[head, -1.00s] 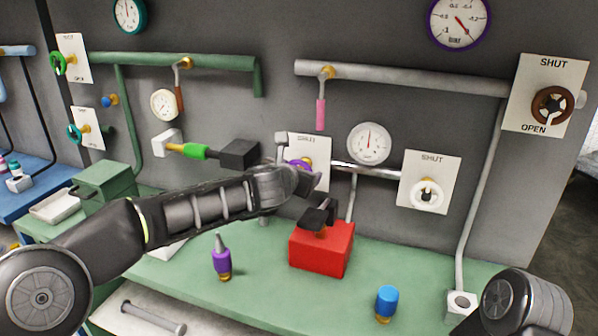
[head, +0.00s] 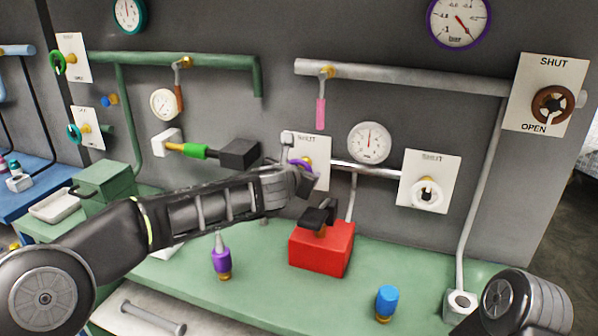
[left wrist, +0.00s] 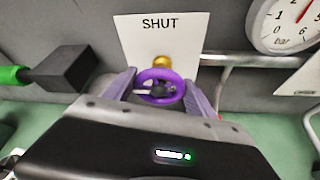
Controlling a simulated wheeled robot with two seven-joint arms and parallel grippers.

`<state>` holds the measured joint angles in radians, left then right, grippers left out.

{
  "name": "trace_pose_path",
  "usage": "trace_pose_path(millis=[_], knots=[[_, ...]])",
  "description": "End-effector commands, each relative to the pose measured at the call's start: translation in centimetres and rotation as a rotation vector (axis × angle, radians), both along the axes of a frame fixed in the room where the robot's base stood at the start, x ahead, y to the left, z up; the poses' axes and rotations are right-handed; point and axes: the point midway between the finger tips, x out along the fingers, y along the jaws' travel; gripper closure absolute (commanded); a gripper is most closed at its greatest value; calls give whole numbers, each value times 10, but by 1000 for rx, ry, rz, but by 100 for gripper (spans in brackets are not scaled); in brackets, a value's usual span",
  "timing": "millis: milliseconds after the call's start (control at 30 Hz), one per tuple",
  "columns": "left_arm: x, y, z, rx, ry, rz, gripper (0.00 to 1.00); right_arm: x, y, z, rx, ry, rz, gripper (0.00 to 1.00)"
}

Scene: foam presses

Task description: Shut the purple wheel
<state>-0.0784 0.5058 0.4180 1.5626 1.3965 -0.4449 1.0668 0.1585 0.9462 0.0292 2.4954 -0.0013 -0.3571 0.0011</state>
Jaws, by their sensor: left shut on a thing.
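The purple wheel (left wrist: 160,87) sits on a brass stem in front of a white plate (left wrist: 161,38) marked SHUT, seen in the left wrist view. In the head view the wheel (head: 297,165) is partly hidden by my left arm. My left gripper (left wrist: 160,93) has one finger on each side of the wheel and is shut on its rim. The wheel's white pointer points to the left in the wrist view. In the head view my left gripper (head: 303,176) reaches the wheel from the lower left. My right gripper is not in view; only part of my right arm shows at the lower right.
A red box with a black handle (head: 322,247) stands on the green bench (head: 262,300) just below my left gripper. A white wheel (head: 427,194) is to the right, and a black block (head: 239,154) to the left. A purple bottle-like piece (head: 221,262) stands below my arm.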

Motion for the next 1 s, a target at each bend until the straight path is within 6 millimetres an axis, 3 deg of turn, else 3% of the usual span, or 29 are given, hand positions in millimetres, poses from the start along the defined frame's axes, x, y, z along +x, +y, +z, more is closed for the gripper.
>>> trace_pose_path(millis=[600, 1000], knots=[[-1, -3, -2, 401, -132, -1, 76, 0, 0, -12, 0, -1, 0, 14], [-1, -2, -1, 516, -168, 1, 76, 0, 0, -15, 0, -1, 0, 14]])
